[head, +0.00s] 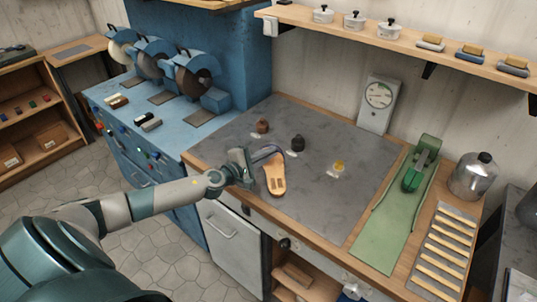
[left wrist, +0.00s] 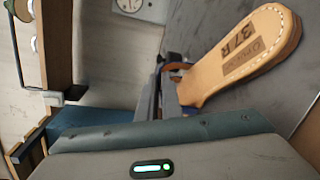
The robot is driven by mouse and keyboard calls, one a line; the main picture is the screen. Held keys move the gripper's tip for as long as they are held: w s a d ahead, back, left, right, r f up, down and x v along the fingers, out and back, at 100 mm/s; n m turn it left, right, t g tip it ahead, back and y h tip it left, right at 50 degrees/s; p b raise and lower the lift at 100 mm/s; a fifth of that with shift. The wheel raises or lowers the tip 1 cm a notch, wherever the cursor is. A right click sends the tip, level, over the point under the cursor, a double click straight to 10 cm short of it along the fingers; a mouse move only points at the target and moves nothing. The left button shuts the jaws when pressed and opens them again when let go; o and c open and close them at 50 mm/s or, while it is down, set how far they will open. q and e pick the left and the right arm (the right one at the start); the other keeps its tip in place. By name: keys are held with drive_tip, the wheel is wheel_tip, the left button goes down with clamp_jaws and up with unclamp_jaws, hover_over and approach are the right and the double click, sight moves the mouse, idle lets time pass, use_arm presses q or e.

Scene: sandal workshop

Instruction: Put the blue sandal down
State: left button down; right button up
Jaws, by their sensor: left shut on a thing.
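The sandal (head: 275,178) has a tan insole and a dark grey-blue strap arching over its far end. In the left wrist view the sandal's insole (left wrist: 243,52) shows white edge stitching and the mark 37 R. My left gripper (head: 254,165) is shut on the sandal near its strap end, at the left front of the grey work mat (head: 320,215). The strap is mostly hidden in the left wrist view. I cannot tell whether the sole touches the mat. My right gripper is not in view.
Several small knobbed pieces, one of them yellow (head: 339,164), stand behind the sandal on the mat. A gauge (head: 378,95) stands at the back. A green sloped tray (head: 385,225), a slatted rack (head: 445,245) and a metal canister (head: 473,178) are right. The mat's front middle is clear.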

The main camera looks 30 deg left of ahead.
use_arm(q)
drive_tip(key=shift+f, duration=0.15)
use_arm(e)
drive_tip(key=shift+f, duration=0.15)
use_arm(q)
drive_tip(key=c, duration=1.9)
unclamp_jaws()
drive_tip(key=shift+c, duration=0.2)
drive_tip(key=shift+s, duration=0.15)
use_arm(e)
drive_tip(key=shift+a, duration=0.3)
